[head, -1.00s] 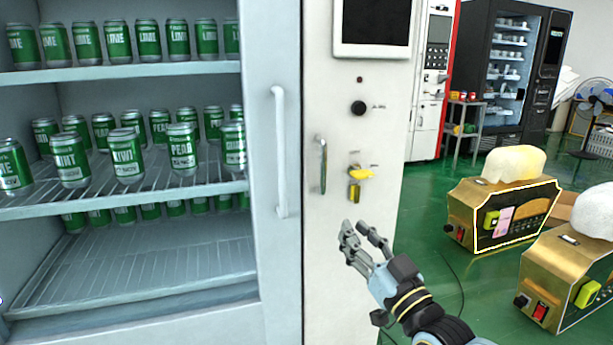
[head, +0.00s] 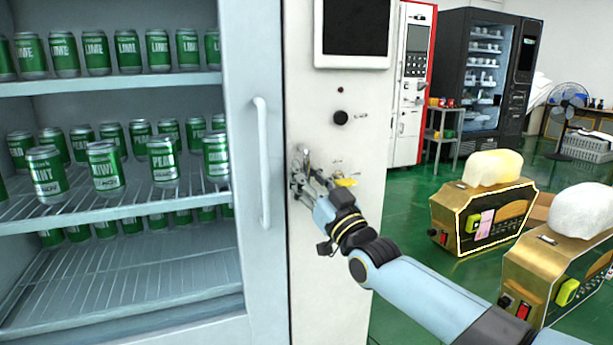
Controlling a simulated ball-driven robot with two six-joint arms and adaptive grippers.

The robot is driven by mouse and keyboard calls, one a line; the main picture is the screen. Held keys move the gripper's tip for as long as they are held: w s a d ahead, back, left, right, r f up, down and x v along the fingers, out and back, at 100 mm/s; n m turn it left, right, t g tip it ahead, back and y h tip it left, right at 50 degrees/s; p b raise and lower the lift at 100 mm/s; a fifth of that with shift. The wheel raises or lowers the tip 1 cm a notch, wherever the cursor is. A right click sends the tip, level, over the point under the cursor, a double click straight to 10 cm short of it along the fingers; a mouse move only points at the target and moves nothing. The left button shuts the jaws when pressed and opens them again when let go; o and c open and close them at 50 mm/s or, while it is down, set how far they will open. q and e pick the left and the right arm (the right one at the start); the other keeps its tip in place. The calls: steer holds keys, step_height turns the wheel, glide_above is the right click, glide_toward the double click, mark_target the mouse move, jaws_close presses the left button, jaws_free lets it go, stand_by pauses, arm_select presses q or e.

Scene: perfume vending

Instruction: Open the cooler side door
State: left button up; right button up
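The cooler (head: 110,300) stands at the left, with shelves of green cans behind its front door, which has a long white handle (head: 262,165). To the right is the pale side panel (head: 335,300), with a small metal handle (head: 304,156) at its left edge. The panel looks closed. My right gripper (head: 300,182) is at this metal handle, its fingers overlapping the handle's lower part. Whether they are closed around it cannot be told. The handle's lower end is hidden by the fingers. My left gripper is not in view.
The panel carries a dark screen (head: 355,30), a black knob (head: 340,117) and a yellow lever (head: 345,182) close beside my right gripper. Two gold toaster-like machines (head: 480,218) stand at the right. Green floor (head: 405,215) shows between them and the cooler.

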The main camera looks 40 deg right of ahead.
jaws_close()
stand_by(0.5)
